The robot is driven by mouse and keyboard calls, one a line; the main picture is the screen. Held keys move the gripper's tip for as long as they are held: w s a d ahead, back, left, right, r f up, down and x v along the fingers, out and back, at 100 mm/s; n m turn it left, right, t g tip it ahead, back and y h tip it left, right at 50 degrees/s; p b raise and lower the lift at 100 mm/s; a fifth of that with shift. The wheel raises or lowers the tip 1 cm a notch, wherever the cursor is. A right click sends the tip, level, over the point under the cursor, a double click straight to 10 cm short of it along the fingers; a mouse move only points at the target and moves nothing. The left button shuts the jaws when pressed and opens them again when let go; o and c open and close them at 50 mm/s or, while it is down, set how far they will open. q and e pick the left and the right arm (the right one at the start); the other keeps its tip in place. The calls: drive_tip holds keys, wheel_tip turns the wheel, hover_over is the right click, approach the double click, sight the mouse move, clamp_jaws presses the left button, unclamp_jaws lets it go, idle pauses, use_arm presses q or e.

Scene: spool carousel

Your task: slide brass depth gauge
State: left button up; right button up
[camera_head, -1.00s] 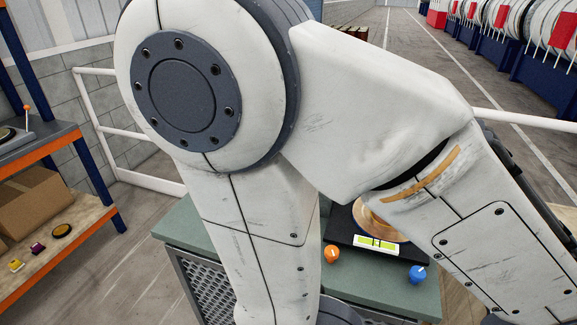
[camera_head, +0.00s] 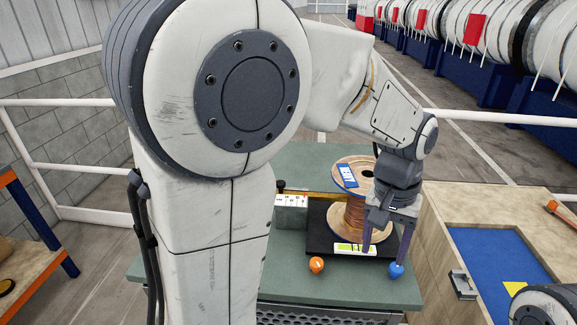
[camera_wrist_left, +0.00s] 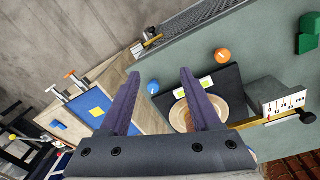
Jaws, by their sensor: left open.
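The brass depth gauge is a thin brass bar (camera_head: 318,194) with a black knob (camera_head: 281,185) at its left end. It runs along a grey block with a white scale card (camera_head: 291,200), towards the copper-coloured spool (camera_head: 352,215). In the left wrist view the brass bar (camera_wrist_left: 272,119) and its black knob (camera_wrist_left: 307,117) lie at the right. My left gripper (camera_head: 385,247) is open and empty, pointing down in front of the spool, right of the gauge. Its fingers (camera_wrist_left: 160,74) are apart in the wrist view. My right gripper does not show.
An orange knob (camera_head: 316,264) and a blue knob (camera_head: 396,269) sit at the green bench's (camera_head: 290,285) front; the blue one is close to a left fingertip. A wooden table with a blue panel (camera_head: 490,262) stands right. My left arm hides the bench's left part.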

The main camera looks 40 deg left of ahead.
use_arm(q)
drive_tip(key=w+a+r+n+p, duration=0.1)
drive_tip(key=w+a+r+n, duration=0.2)
drive_tip(key=a, duration=0.4)
drive_tip(key=w+a+r+n+p, duration=0.1)
drive_tip(key=w+a+n, duration=0.2)
drive_tip(key=w+a, duration=0.3)
drive_tip(key=n+p, duration=0.2)
drive_tip(key=n, duration=0.6)
approach(281, 182)
drive_tip(key=shift+y, duration=0.3)
drive_tip(key=f+p, duration=0.1)
drive_tip(key=f, duration=0.3)
drive_tip(key=f+p, duration=0.1)
drive_tip(key=f, duration=0.3)
drive_tip(key=shift+w+d+f+p, duration=0.1)
drive_tip(key=shift+d+f+p, duration=0.1)
drive_tip(key=shift+f+p, duration=0.15)
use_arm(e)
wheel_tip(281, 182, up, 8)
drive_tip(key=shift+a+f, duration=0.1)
use_arm(q)
drive_tip(key=shift+r, duration=0.1)
clamp_jaws()
